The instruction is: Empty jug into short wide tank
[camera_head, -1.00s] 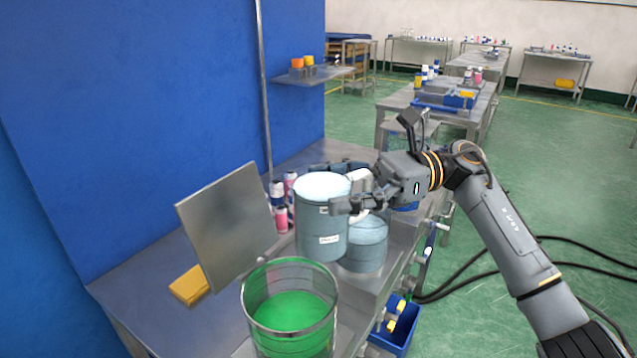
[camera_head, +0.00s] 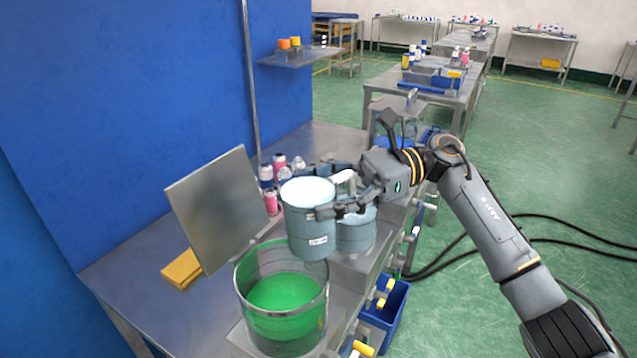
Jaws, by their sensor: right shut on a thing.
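My right gripper (camera_head: 347,209) is shut on a blue-grey jug (camera_head: 309,232) with white contents at its top. The jug is held nearly upright, just behind and right of a clear wide tank (camera_head: 284,326) that holds green liquid. In the picture its lower part overlaps the tank's right rim; I cannot tell whether they touch. A second blue-grey vessel (camera_head: 355,236) stands behind the jug on a metal block, partly hidden by the jug and gripper. My left gripper is not in view.
A tilted grey panel (camera_head: 216,210) stands left of the tank. A yellow block (camera_head: 182,270) lies on the bench at its foot. Pink and white bottles (camera_head: 270,203) stand behind the jug. A blue bin (camera_head: 392,308) with yellow-tipped items is at the right of the bench.

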